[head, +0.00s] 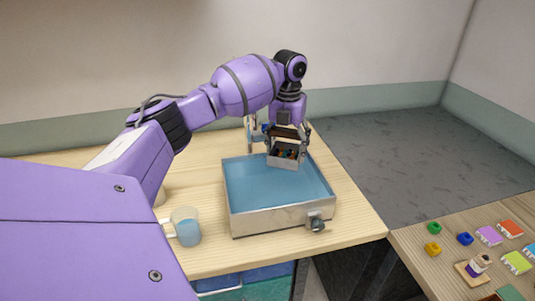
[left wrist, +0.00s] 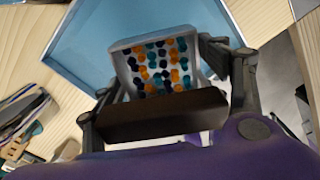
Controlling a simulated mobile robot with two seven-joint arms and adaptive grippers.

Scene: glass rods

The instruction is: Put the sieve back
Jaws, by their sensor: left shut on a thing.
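The sieve is a small grey metal box with several teal, orange and navy beads in it. In the head view the sieve (head: 285,162) hangs over the back right part of the water basin (head: 232,222). I cannot tell whether its bottom touches the water. My left gripper (head: 288,132) points down from above and is shut on the sieve's dark handle. In the left wrist view the sieve (left wrist: 115,62) and its brown handle bar (left wrist: 165,116) show between the fingers, with the basin (left wrist: 85,35) behind. My right gripper is not in view.
A clear jug (head: 187,228) with blue liquid stands left of the basin. A knob (head: 317,224) sticks out at the basin's front right. Partly hidden items stand behind the basin.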

